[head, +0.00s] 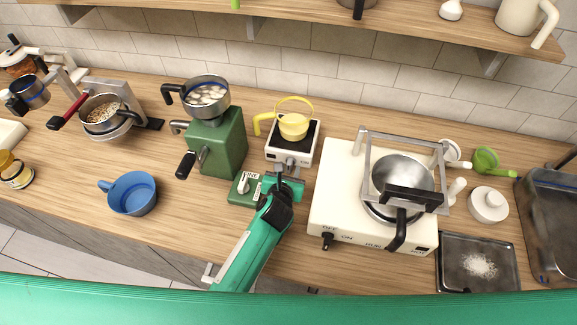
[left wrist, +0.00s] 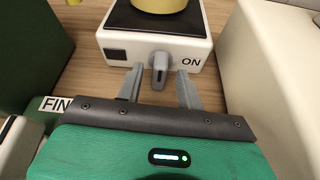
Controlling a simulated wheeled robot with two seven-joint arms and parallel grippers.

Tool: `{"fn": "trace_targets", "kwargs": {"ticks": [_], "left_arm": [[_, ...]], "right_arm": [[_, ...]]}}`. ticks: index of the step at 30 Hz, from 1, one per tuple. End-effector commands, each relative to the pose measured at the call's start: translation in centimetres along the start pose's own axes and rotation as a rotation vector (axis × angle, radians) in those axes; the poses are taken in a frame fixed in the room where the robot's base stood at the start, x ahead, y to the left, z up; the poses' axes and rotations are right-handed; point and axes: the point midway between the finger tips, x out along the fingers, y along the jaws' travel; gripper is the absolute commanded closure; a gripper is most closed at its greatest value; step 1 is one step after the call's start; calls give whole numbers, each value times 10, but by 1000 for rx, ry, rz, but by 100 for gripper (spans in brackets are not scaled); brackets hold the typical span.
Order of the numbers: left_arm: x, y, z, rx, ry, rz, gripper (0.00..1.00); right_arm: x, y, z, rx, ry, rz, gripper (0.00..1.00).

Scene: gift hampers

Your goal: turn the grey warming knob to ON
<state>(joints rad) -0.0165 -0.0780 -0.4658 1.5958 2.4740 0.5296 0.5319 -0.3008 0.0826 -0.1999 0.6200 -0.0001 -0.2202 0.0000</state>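The grey warming knob (left wrist: 159,70) sits on the front of a small white warmer (left wrist: 195,48). In the left wrist view its handle points down toward me, between a dark square (left wrist: 117,54) on the left and the ON label (left wrist: 191,62) on the right. In the head view the warmer (head: 274,154) stands at the middle of the counter, with the knob (head: 290,163) just beyond my gripper. My left gripper (left wrist: 159,76) is open, one finger on each side of the knob, with visible gaps. It also shows in the head view (head: 285,178). My right gripper is out of view.
A yellow kettle (head: 293,126) stands on the warmer's black plate. A green grinder (head: 224,145) and a green box with a switch (head: 243,189) are close on the left. A white stove (head: 336,190) with a pot (head: 402,175) is close on the right.

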Motion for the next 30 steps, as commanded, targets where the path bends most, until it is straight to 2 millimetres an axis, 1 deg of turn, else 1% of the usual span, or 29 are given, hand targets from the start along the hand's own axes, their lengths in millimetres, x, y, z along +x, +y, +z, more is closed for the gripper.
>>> {"fn": "trace_targets", "kwargs": {"ticks": [3, 6, 14, 20, 26, 30], "left_arm": [[8, 0, 0, 0, 1, 0, 63], [11, 0, 0, 0, 0, 0, 63], [12, 0, 0, 0, 0, 0, 63], [12, 0, 0, 0, 0, 0, 100], [12, 0, 0, 10, 1, 4, 100], [12, -2, 0, 77, 1, 31, 100]], "right_arm": [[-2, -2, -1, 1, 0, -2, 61], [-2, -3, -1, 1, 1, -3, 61], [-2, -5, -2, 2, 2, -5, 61], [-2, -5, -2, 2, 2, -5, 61], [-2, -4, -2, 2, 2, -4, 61], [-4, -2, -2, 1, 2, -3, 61]]}}
